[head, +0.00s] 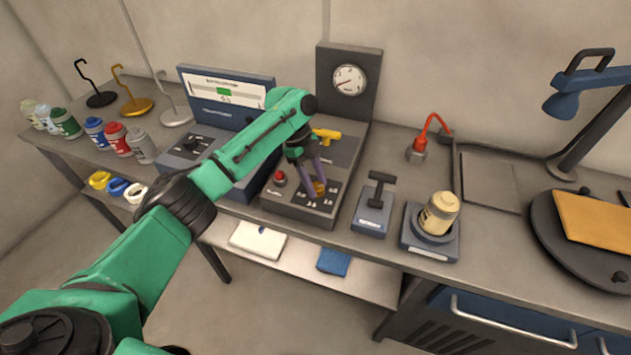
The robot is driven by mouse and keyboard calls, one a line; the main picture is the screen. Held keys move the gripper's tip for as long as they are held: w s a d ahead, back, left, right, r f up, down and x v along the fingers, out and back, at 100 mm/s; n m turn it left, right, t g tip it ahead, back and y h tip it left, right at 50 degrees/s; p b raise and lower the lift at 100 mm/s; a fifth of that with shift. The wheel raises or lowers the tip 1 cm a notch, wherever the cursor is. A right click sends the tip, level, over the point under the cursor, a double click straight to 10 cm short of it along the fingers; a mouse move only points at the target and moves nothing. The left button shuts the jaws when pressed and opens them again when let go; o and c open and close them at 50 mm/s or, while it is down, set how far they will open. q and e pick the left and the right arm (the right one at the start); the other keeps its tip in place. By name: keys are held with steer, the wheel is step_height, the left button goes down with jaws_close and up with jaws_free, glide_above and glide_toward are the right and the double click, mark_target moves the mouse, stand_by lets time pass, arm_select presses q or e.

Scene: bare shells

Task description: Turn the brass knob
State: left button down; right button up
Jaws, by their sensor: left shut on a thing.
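The brass knob (319,188) sits on the sloped front of a grey control box (300,210) with small white markings around it. My left gripper (316,187) comes down from above, its purple-grey fingers shut on the knob. The fingers cover part of the knob, so any pointer on it is hidden. The box also carries a red button (280,178) left of the knob, a yellow handle (326,135) behind it and an upright panel with a round gauge (348,80). My right gripper is not in view.
A blue device with a display (226,90) stands left of the box. A black T-handle unit (375,200) and a cream jar in a holder (439,213) stand right. Several cans and hook stands are at far left; a blue lamp (566,100) is at right.

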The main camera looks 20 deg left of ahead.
arm_select(q)
steer(key=shift+c, duration=1.9)
jaws_free()
steer(key=b+v, duration=0.2)
steer(key=v, duration=1.2)
steer(key=shift+r, duration=0.35)
steer(key=shift+f, duration=0.1)
